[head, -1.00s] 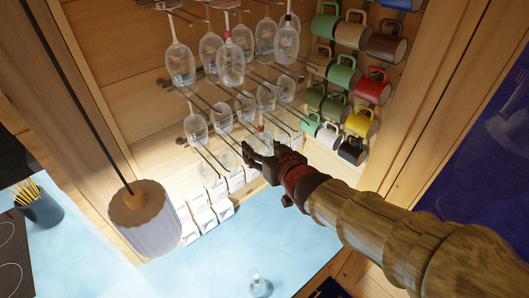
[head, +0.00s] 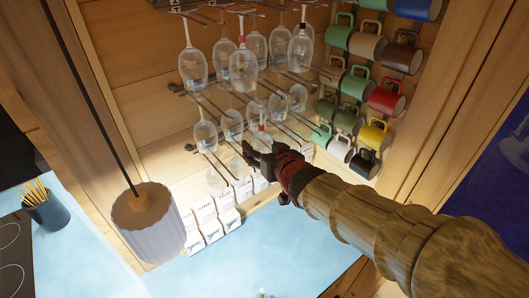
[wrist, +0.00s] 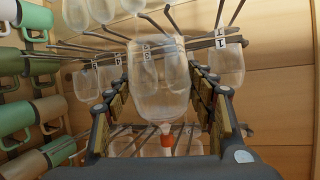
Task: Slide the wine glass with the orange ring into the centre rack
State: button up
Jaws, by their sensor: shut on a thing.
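The wine glass with the orange ring (wrist: 160,85) is clear, and its bowl lies between the fingers of my gripper (wrist: 165,100) in the wrist view. Its orange ring (wrist: 166,128) is on the stem, at the bottom of that picture. In the head view the ring (head: 262,126) shows just above my gripper (head: 257,152), which is shut on the glass and hides most of it. Metal rack rails (head: 235,110) with hanging glasses are on the wooden wall behind. I cannot tell whether the held glass touches any rail.
Several glasses hang stem-up on upper rails, one with a pink ring (head: 241,41). Coloured mugs (head: 387,97) hang to the right. White boxes (head: 208,213) stand below on the blue counter (head: 230,265). A hanging lamp (head: 148,215) is at the left.

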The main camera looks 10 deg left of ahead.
aim_at(258, 144)
jog(key=shift+w+a+f+b, duration=0.1)
jog(key=shift+w+a+b, duration=1.05)
jog(key=shift+a, duration=0.2)
jog(key=shift+w+a+b, duration=1.1)
jog(key=shift+a, duration=0.2)
jog(key=o, duration=1)
jog(key=shift+c, duration=0.2)
jog(key=shift+o, duration=0.2)
jog(key=shift+p+v, duration=1.2)
jog(key=shift+v, duration=2.3)
dwell(0.4)
